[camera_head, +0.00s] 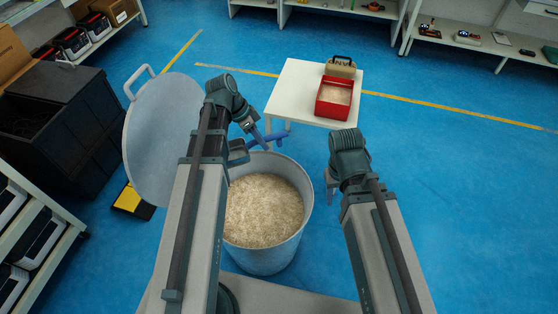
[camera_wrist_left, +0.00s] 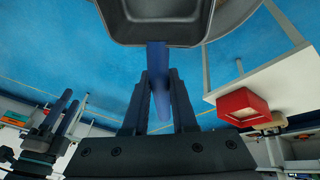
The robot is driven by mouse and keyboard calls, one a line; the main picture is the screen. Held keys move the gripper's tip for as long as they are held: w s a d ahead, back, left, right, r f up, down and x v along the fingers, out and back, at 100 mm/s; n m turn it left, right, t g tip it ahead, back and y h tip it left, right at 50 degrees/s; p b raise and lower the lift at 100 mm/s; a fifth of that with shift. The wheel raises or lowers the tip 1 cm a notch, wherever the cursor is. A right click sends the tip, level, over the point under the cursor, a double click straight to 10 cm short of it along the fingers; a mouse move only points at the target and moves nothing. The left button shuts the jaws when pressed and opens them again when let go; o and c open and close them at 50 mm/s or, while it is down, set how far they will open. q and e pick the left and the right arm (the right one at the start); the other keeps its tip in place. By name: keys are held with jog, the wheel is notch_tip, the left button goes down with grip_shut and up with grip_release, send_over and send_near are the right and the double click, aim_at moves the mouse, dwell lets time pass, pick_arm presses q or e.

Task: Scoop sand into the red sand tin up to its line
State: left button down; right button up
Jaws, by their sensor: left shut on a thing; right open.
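The red sand tin (camera_head: 333,98) stands on a small white table (camera_head: 285,100), with pale sand inside; its line cannot be made out. It also shows in the left wrist view (camera_wrist_left: 243,105). A large grey bin (camera_head: 268,258) holds pale sand (camera_head: 262,210). My left gripper (camera_head: 258,133) is shut on the blue handle (camera_head: 272,138) of a dark scoop (camera_head: 238,152), above the bin's far-left rim. The scoop's dark pan (camera_wrist_left: 160,20) shows in the left wrist view, with no sand visible on it. My right gripper (camera_head: 330,188) is open and empty, right of the bin.
A tan box with a dark handle (camera_head: 341,67) stands behind the tin. A round grey lid (camera_head: 160,130) stands left of the bin. Black crates (camera_head: 60,115) and shelves are at the left, and more shelves line the back. The blue floor at right is clear.

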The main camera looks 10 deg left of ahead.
pick_arm(q)
jog(key=w+d+f+b, duration=0.2)
jog(key=d+f+b, duration=0.2)
jog(key=f+b, duration=0.3)
jog(key=w+d+f+m+h+b, duration=0.1)
jog(key=w+d+f+b, duration=0.1)
jog(key=f+b, duration=0.6)
jog(key=shift+w+d+t+h+b, duration=0.3)
jog(key=shift+w+d+b, duration=0.05)
jog(key=shift+d, duration=0.55)
jog(key=shift+f, duration=0.1)
jog(key=s+a+f+t+h+b, duration=0.1)
jog(key=a+f+h+b, duration=0.15)
jog(key=f+b, duration=0.95)
jog(key=s+a+f+t+h+b, duration=0.1)
jog(key=f+h+b, duration=0.2)
jog(key=f+b, duration=0.95)
jog(key=w+d+r+g+y+p, duration=0.1)
jog(key=d+r+y+p, duration=0.1)
jog(key=r+p, duration=0.9)
jog(key=w+d+r+g+y+p, duration=0.1)
jog(key=r+y+p, duration=0.3)
jog(key=r+p, duration=0.8)
jog(key=shift+d+r+g+p, duration=0.15)
jog(key=shift+d+g+p, duration=0.25)
jog(key=shift+p, duration=0.3)
jog(key=shift+y, duration=0.25)
